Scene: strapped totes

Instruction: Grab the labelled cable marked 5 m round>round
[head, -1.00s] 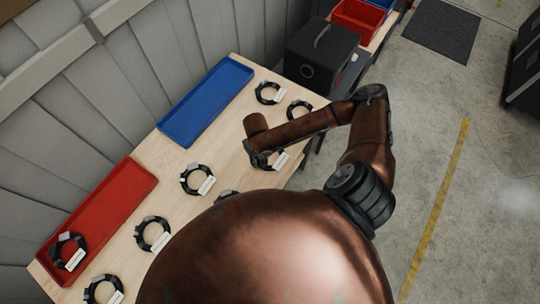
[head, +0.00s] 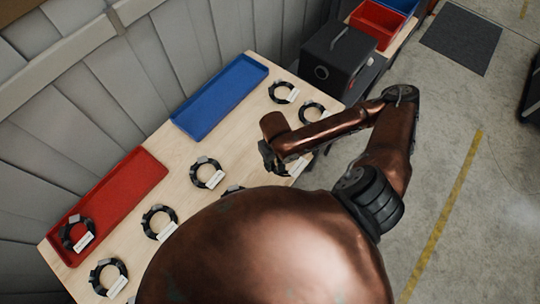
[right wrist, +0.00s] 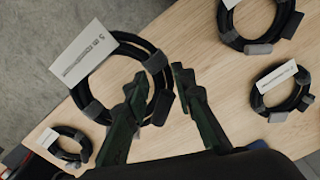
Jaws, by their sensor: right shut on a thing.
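My right gripper (right wrist: 157,82) is shut on a black coiled cable (right wrist: 92,84), with its fingers on either side of the coil's near side. A white label (right wrist: 84,54) sticks out from that coil; its print is too small to read surely. In the head view the right gripper (head: 272,162) is low over the table's right edge, partly hidden by my arm, and the coil's white label (head: 298,168) shows beside it. Other labelled coils lie on the table, such as one at the middle (head: 207,173) and one at the far end (head: 284,92). My left gripper is not in view.
A blue tray (head: 220,97) and a red tray (head: 122,190) lie along the wall side of the wooden table (head: 184,192). One coil (head: 76,234) lies in the red tray. A black box (head: 338,58) stands past the table's far end. Other coils lie close around the gripper.

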